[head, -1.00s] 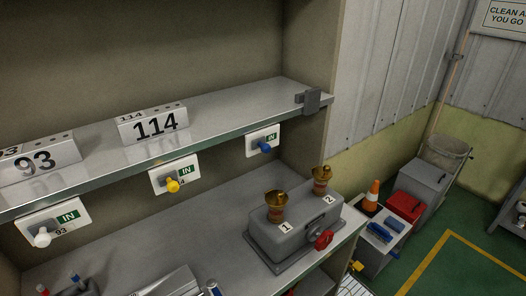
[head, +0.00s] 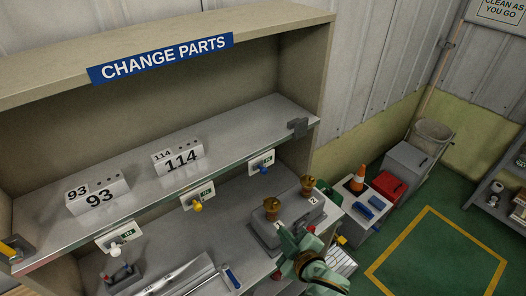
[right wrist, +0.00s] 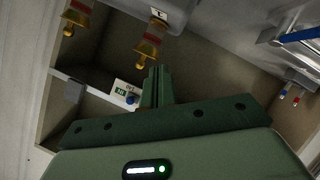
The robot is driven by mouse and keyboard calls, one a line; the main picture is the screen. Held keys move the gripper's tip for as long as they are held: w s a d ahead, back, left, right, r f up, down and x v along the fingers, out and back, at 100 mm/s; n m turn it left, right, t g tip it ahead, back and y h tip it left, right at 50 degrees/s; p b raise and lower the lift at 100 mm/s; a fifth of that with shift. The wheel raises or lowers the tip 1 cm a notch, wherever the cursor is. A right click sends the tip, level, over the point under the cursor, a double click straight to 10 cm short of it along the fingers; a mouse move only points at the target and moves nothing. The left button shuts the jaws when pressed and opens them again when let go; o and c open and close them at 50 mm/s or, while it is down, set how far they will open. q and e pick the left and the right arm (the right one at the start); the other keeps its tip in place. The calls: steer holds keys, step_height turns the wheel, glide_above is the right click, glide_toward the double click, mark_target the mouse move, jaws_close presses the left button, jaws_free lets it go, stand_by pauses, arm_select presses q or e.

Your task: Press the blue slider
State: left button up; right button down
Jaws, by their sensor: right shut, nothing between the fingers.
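The blue slider (head: 264,170) is a small blue knob on a white plate with a green label, under the front edge of the upper shelf at its right end. In the right wrist view the blue slider (right wrist: 131,98) shows just left of the fingers. My right gripper (head: 284,234) is green, shut and empty, below the blue slider in the head view and apart from it, in front of the grey box with brass cups. Its closed fingers (right wrist: 155,82) also show in the right wrist view. My left gripper is not in view.
A yellow slider (head: 196,205) and a white slider (head: 115,250) sit on similar plates to the left. The grey box (head: 300,225) with two brass cups stands on the lower shelf close to my right gripper. Blocks marked 93 (head: 98,195) and 114 (head: 180,160) stand on the upper shelf.

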steer(key=n+t+y+p, duration=0.2)
steer(key=p, duration=0.1)
glide_toward(262, 169)
steer(key=s+a+r, duration=0.2)
steer(key=s+r, duration=0.2)
steer(key=s, duration=0.1)
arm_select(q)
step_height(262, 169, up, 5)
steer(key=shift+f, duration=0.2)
arm_select(e)
steer(key=shift+w, duration=0.1)
steer(key=w+f, duration=0.1)
steer(key=w, duration=0.2)
steer(key=w+a+f, duration=0.1)
steer(key=w, duration=0.2)
steer(key=w+a+f, duration=0.1)
steer(key=w+f, duration=0.1)
steer(key=w, duration=0.2)
steer(key=shift+w+a, duration=0.15)
steer(key=shift+a, duration=0.1)
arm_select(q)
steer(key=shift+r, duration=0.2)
arm_select(e)
steer(key=shift+w+d+f, duration=0.15)
steer(key=shift+d+f, duration=0.1)
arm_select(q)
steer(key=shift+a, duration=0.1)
